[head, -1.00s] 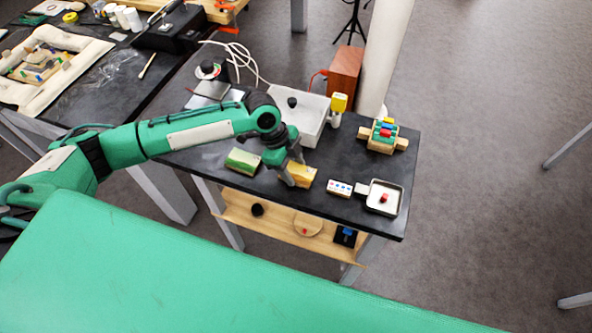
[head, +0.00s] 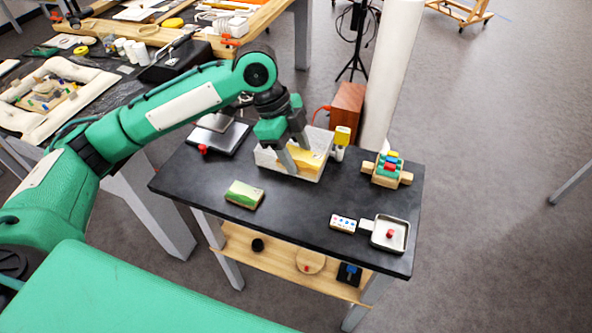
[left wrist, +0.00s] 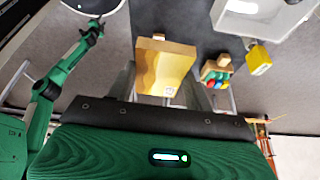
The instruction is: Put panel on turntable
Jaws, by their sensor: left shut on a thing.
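My left gripper (head: 293,155) is shut on a yellow, wavy-patterned panel (head: 301,158). It holds the panel above the black table, in front of the white tray in the head view. The left wrist view shows the panel (left wrist: 163,68) between the fingers. A green-patterned block (head: 244,194) lies on the table, apart from the gripper. The turntable is not clearly visible now; my left arm covers the back left of the table in the head view. A green arm of mine with its gripper (left wrist: 97,27) shows small at the left of the left wrist view; its jaws cannot be read.
The white tray (head: 262,158) stands behind the panel, with a yellow-topped object (head: 342,136) beside it. A block with coloured pieces (head: 388,168), a small metal tray (head: 390,234) and a dotted white block (head: 343,223) are on the right. The table's front middle is clear.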

